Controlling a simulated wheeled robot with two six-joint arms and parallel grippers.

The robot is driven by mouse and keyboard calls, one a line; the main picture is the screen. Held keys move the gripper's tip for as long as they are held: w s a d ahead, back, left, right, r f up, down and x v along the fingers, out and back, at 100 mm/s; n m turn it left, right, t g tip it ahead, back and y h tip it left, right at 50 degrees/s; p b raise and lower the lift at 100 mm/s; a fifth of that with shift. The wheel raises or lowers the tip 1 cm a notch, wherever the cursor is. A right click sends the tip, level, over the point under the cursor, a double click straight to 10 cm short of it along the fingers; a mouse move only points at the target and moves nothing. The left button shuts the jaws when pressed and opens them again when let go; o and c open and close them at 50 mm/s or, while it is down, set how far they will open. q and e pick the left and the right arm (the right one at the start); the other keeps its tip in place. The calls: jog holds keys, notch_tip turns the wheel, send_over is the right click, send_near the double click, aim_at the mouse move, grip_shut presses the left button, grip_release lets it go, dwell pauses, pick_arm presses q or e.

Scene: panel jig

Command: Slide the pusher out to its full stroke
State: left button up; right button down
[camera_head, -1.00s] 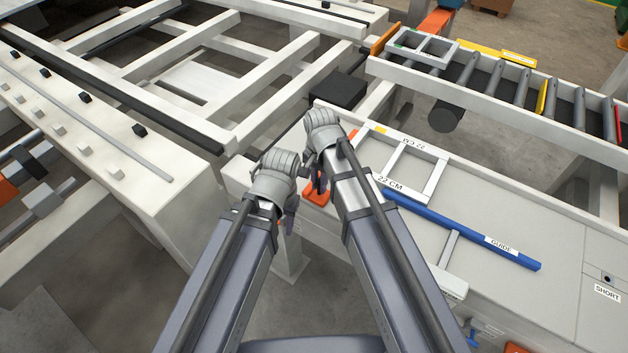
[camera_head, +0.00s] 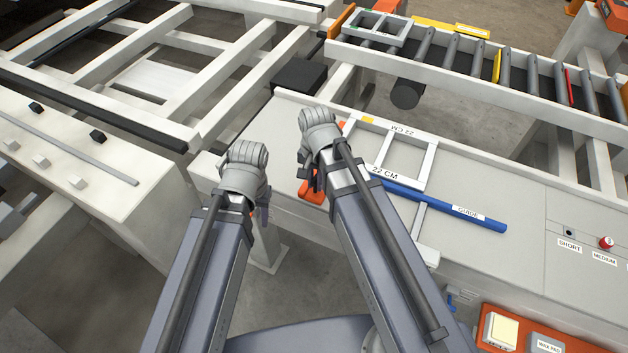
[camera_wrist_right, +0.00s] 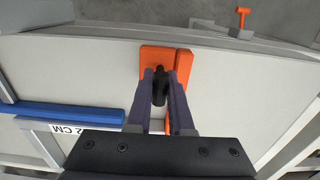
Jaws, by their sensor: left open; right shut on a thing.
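An orange block (camera_wrist_right: 157,55) with a black knob (camera_wrist_right: 160,90) lies on the pale bench top, against a second orange strip (camera_wrist_right: 183,68). It looks like the pusher, but I see no label. In the head view only a bit of the orange (camera_head: 313,194) shows beside my right gripper (camera_head: 309,186). In the right wrist view my right gripper (camera_wrist_right: 161,76) is shut on the knob, one finger on each side. My left gripper (camera_head: 263,208) is open and empty, left of the orange block, near the bench's front edge.
A white 22 CM frame (camera_head: 428,167) and a blue guide bar (camera_head: 450,207) lie right of my right gripper. A roller conveyor (camera_head: 460,60) runs behind. A red knob (camera_head: 606,242) stands by the SHORT and MEDIUM labels.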

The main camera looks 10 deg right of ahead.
jog(key=c, duration=0.9)
grip_release()
jog(key=shift+r, duration=0.1)
notch_tip(320, 180, up, 8)
jog(key=p, duration=0.8)
jog(key=shift+f, duration=0.2)
jog(key=shift+s+a+n, duration=0.2)
jog(key=shift+s+n, duration=0.05)
jog(key=shift+n, duration=0.05)
jog(key=s+a+n+h, duration=0.1)
jog(key=s+a+n, duration=0.3)
jog(key=s+n, duration=0.3)
jog(key=shift+s+a+n, duration=0.25)
jog(key=shift+n, duration=1.45)
